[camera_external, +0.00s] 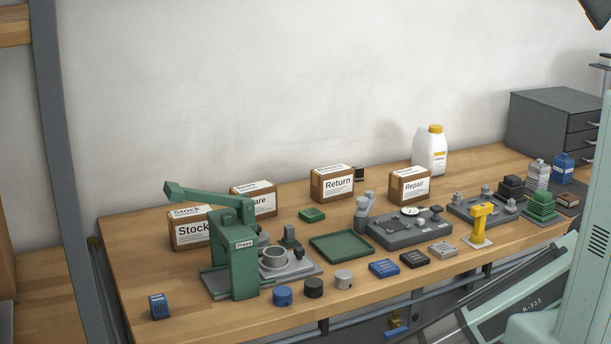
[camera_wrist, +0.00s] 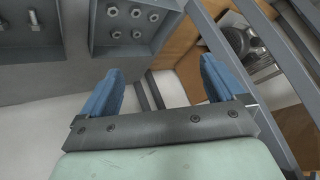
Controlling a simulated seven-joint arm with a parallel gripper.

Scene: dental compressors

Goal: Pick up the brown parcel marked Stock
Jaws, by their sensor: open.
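The brown parcel marked Stock (camera_external: 190,232) stands at the left back of the wooden bench in the external view. The green press stands in front of its right side and hides part of it. My gripper (camera_wrist: 162,92) shows in the wrist view with its two blue fingers spread apart and nothing between them. It is away from the parcel, which does not show in the wrist view. The gripper itself is not seen in the external view.
The green press (camera_external: 235,262) has a raised lever beside the parcel. Parcels marked Return (camera_external: 338,185) and Repair (camera_external: 409,188), and one partly hidden, stand along the back. A green tray (camera_external: 342,260) lies mid-bench. Bare wood (camera_external: 135,265) shows at the left.

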